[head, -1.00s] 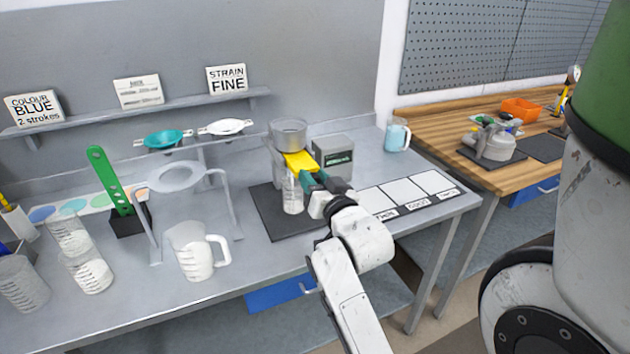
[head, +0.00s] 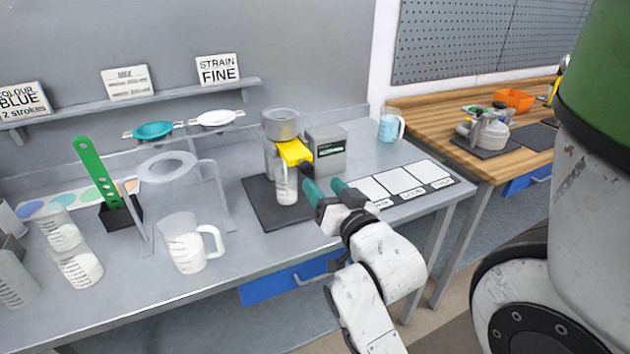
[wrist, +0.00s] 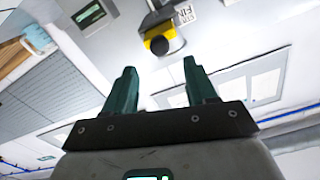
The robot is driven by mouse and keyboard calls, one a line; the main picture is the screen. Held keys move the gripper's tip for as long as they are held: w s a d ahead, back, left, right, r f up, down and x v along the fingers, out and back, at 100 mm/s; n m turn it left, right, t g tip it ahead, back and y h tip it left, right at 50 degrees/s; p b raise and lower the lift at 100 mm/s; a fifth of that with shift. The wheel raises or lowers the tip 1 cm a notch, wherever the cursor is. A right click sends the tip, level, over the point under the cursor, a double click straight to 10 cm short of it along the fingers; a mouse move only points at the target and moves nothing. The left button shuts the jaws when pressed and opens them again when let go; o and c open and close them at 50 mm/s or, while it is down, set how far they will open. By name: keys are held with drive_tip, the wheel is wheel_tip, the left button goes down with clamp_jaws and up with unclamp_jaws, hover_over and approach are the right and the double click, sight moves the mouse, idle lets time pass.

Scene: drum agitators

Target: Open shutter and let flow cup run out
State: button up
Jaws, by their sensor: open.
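The grey metal flow cup (head: 281,125) stands on its stand at the back of the bench. The yellow shutter (head: 294,152) sits just under it, with a black knob (head: 307,168) at its front right end. A small clear beaker (head: 286,186) stands upright below the shutter; its fill is hard to tell. My gripper (head: 324,186) is open and empty, in front and to the right of the knob, apart from it. In the wrist view the yellow shutter (wrist: 165,33) and its knob (wrist: 160,46) lie beyond and between my open fingers (wrist: 157,72).
A grey box with a dark display (head: 327,150) stands right of the cup. A dark mat (head: 262,205) lies beneath the stand. A white-filled jug (head: 185,243) and a ring stand (head: 150,180) are left. White cards (head: 400,180) lie right. A blue-filled jug (head: 388,128) stands behind.

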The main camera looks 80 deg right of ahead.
drive_tip(key=shift+p+v, duration=0.55)
drive_tip(key=shift+v, duration=0.7)
